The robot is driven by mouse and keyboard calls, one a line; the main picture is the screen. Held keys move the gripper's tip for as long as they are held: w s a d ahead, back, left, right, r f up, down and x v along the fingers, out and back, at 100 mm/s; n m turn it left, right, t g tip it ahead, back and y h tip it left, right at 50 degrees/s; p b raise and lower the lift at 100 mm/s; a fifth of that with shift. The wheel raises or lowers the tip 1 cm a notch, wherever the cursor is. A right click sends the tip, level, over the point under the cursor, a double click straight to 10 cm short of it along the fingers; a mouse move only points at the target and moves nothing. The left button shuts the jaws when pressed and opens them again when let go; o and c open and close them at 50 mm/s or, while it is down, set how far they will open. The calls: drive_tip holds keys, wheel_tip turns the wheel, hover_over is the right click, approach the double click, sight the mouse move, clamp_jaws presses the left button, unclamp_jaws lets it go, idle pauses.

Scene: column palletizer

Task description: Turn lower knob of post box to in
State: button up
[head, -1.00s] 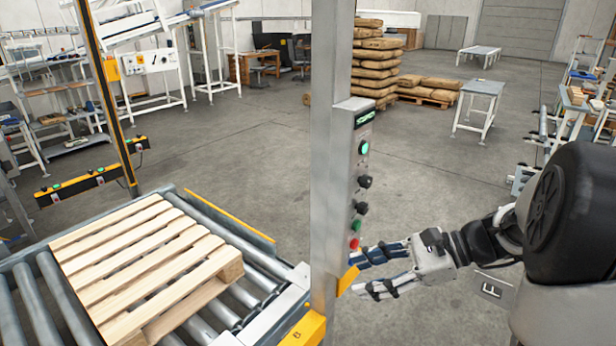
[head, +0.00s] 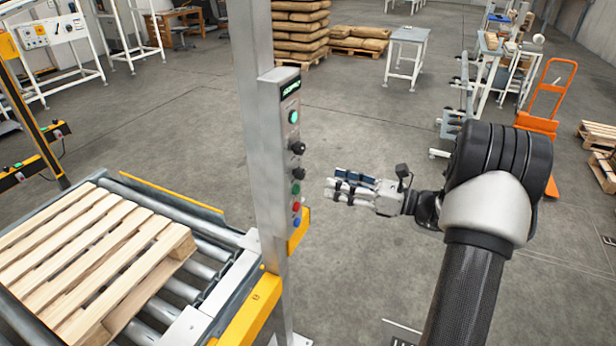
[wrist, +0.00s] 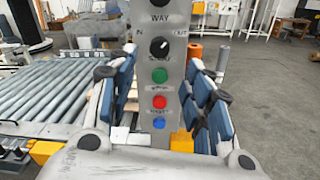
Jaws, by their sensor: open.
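The post box (head: 287,150) is a narrow grey panel on a metal post, with a green lit button on top, two black knobs, then green, red and blue buttons. The lower knob (head: 299,173) also shows in the wrist view (wrist: 159,48), between the labels IN on the left and OUT on the right. Its white mark appears to lean up and right, towards OUT. My gripper (head: 332,190) is open and empty, to the right of the box and apart from it. In the wrist view its fingers stand either side of the panel, the knob between and beyond them.
A wooden pallet (head: 90,265) lies on the roller conveyor (head: 205,262) left of the post. Yellow brackets (head: 299,230) jut out near the post. An orange hand truck (head: 545,105) stands at the back right.

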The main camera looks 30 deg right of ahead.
sight(304, 175)
drive_tip(key=x, duration=0.8)
drive_tip(key=shift+w+a, duration=0.3)
drive_tip(key=shift+c, duration=0.5)
drive_tip(key=c, duration=1)
